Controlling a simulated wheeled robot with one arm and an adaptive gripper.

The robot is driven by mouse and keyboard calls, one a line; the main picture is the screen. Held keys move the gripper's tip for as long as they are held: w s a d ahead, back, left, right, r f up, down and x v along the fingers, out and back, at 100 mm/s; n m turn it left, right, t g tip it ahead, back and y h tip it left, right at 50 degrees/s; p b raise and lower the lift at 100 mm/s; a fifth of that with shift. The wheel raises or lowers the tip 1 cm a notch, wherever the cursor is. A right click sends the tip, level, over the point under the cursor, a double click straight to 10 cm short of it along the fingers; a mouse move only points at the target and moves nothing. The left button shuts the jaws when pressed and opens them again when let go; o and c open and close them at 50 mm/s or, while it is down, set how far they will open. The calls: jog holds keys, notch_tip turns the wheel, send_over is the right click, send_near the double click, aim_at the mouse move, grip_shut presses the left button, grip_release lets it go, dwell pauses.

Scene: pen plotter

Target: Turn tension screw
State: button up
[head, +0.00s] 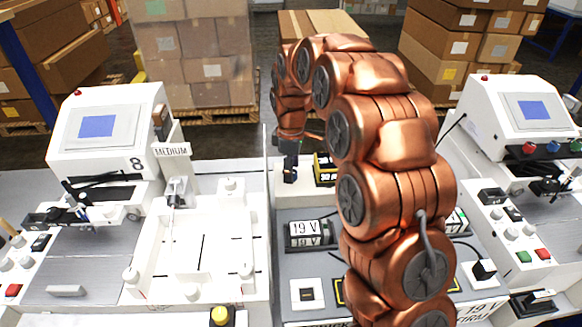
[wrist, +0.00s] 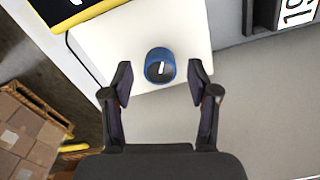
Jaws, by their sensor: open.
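A round blue knob (wrist: 160,65) with a white mark on its top, which looks like the tension screw, sits on a white block (wrist: 120,45) in the wrist view. My gripper (wrist: 162,84) is open, with one finger to the left of the knob and one to the right. Gaps show between the knob and both fingers, and its height above the knob is hard to tell. In the head view my gripper (head: 290,158) is small and dark at the back of the middle station.
My arm hides part of the middle station, which has a 19 V display (head: 304,229). A white plotter machine (head: 105,130) stands at left beside a white tray (head: 205,250), and another machine (head: 520,110) at right. Cardboard boxes (head: 195,55) stand behind.

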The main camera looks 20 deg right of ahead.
jog(key=shift+f, duration=0.5)
grip_shut()
jog(key=shift+f+m+b, duration=0.1)
jog(key=shift+m+b, duration=0.2)
jog(key=shift+b, duration=0.05)
jog(key=m+b, duration=0.2)
jog(key=b, duration=0.1)
jog(key=shift+f, duration=0.15)
jog(key=m+b, duration=0.4)
jog(key=m, duration=0.1)
jog(key=shift+b, duration=0.3)
jog(key=m+b, duration=0.2)
jog(key=m, duration=0.2)
jog(key=shift+r+b, duration=0.2)
jog(key=shift+b, duration=0.15)
jog(key=shift+r+m+b, duration=0.15)
jog(key=shift+m+b, duration=0.55)
jog(key=shift+m, duration=1.4)
